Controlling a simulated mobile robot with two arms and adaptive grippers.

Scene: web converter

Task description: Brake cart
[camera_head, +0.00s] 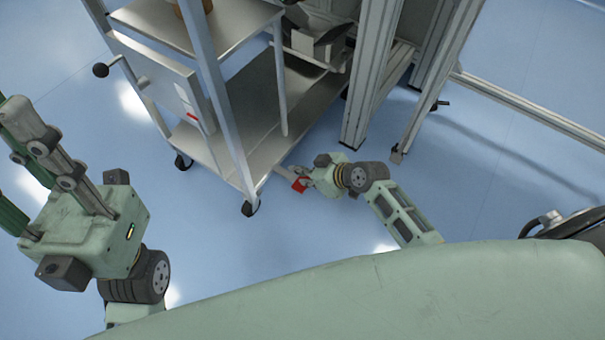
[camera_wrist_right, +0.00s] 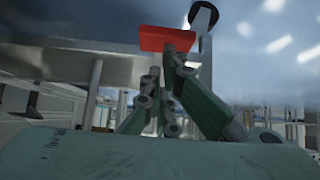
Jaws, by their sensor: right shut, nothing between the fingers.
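The metal cart (camera_head: 215,130) stands at the upper middle of the head view, with shelves, a grey frame and black caster wheels. A red brake pedal (camera_head: 299,185) sits low at its near right corner. My right gripper (camera_head: 305,178) is right at this pedal, low near the floor. In the right wrist view, the red pedal (camera_wrist_right: 165,39) lies across the tips of the shut, empty fingers (camera_wrist_right: 176,50); they appear to touch it. My left gripper (camera_head: 22,165) is at the left edge, its fingers apart, with nothing visible between them; its tips are partly cut off.
A caster wheel (camera_wrist_right: 203,17) is close beside the pedal in the right wrist view. An aluminium profile frame (camera_head: 370,75) stands just right of the cart. Blue floor (camera_head: 500,170) is open at the right.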

